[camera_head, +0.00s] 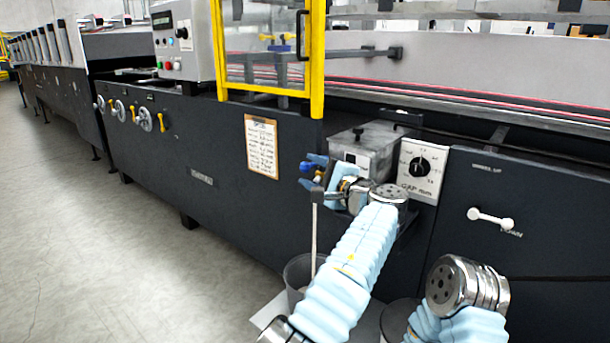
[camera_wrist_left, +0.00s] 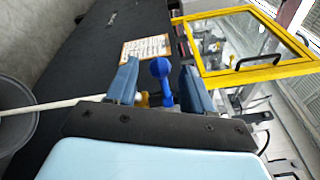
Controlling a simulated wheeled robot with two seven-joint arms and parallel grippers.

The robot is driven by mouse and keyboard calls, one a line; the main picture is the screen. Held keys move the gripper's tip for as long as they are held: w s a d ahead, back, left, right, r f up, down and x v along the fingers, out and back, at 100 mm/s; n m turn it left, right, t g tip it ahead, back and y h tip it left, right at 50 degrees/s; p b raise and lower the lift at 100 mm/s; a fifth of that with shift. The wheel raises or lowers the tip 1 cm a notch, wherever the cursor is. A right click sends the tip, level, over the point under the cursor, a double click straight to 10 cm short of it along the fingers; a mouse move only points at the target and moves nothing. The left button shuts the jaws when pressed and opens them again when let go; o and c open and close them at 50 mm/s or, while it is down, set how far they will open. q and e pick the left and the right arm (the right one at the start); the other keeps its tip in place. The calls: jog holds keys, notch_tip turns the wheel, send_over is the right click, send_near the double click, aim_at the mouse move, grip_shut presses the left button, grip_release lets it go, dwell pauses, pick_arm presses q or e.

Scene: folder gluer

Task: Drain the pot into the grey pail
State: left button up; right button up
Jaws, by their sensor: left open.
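The pot (camera_head: 370,146) is a grey metal box with a lid, mounted on the dark machine front. Its drain tap has a blue handle (camera_head: 306,167), and a brass part (camera_wrist_left: 144,98) shows below the handle in the left wrist view. My left gripper (camera_head: 309,173) is open, with the blue handle (camera_wrist_left: 160,69) between its two fingers; I cannot tell whether they touch it. The grey pail (camera_head: 296,270) stands below the tap, partly hidden by my left arm; its rim also shows in the left wrist view (camera_wrist_left: 33,125). My right gripper is out of view.
A pale stick (camera_head: 314,235) rises from the pail, close to my left forearm. A gap dial (camera_head: 422,167) and a white lever (camera_head: 490,218) are right of the pot. A notice (camera_head: 262,146) hangs to the left. The floor at left is clear.

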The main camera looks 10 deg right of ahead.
pick_arm(q)
jog(key=b+v, duration=0.1)
jog(key=v, duration=0.9)
jog(key=shift+b, duration=0.3)
jog(key=shift+s+f, duration=0.1)
